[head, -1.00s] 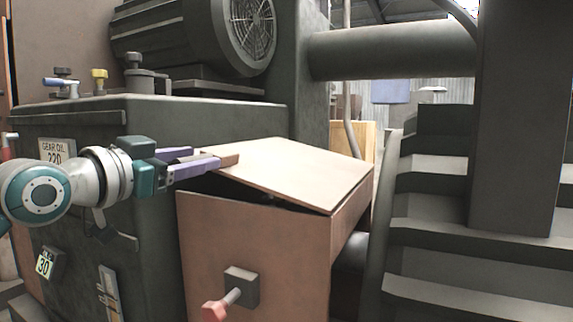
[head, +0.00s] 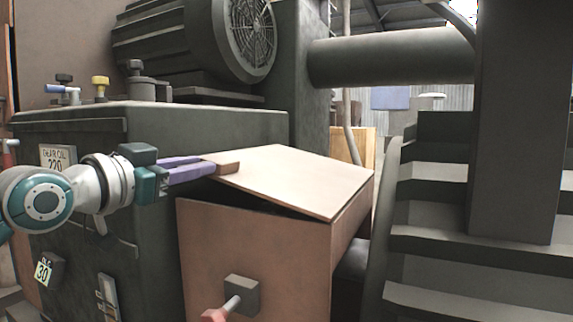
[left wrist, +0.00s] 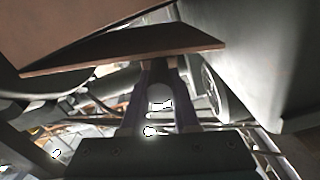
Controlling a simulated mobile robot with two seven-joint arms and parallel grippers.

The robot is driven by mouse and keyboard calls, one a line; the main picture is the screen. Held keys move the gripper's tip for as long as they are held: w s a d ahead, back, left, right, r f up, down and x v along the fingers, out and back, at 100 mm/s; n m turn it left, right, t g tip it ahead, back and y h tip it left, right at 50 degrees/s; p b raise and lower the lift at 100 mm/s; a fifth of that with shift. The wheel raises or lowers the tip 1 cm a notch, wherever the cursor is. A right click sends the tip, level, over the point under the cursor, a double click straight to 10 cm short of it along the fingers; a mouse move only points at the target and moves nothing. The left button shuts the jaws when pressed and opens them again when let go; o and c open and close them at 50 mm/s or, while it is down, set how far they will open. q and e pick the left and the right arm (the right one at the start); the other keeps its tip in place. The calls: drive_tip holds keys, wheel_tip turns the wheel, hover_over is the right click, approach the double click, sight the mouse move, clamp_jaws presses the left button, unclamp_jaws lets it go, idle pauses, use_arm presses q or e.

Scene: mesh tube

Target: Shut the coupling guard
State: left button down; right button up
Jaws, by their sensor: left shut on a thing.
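The coupling guard is a tan box (head: 250,250) with a hinged lid (head: 290,178) at the centre of the head view. The lid stands tilted, with a dark gap between it and the box's front wall. A small brown tab (head: 226,169) sticks out at the lid's left edge. My left gripper (head: 212,169) comes in from the left and is shut on this tab. In the left wrist view the fingers (left wrist: 163,85) reach up to the lid's dark brown edge (left wrist: 130,52). My right gripper is not in view.
A red-ended latch or knob (head: 226,307) sticks out of the guard's front. A dark gearbox housing (head: 200,125) stands close behind my left arm, with a motor (head: 200,45) above. Dark steps (head: 465,235) and a column (head: 515,130) stand to the right.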

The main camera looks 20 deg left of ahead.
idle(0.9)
use_arm(q)
drive_tip(key=f+n+b, duration=0.1)
drive_tip(key=f, duration=0.1)
drive_tip(key=f+n+b, duration=0.1)
drive_tip(key=f, duration=0.1)
drive_tip(key=f+n+b, duration=0.1)
drive_tip(key=f, duration=0.1)
drive_tip(key=shift+a+f, duration=0.2)
drive_tip(key=shift+a, duration=0.2)
drive_tip(key=c, duration=1.1)
unclamp_jaws()
drive_tip(key=o, duration=0.4)
drive_tip(key=shift+r, duration=0.3)
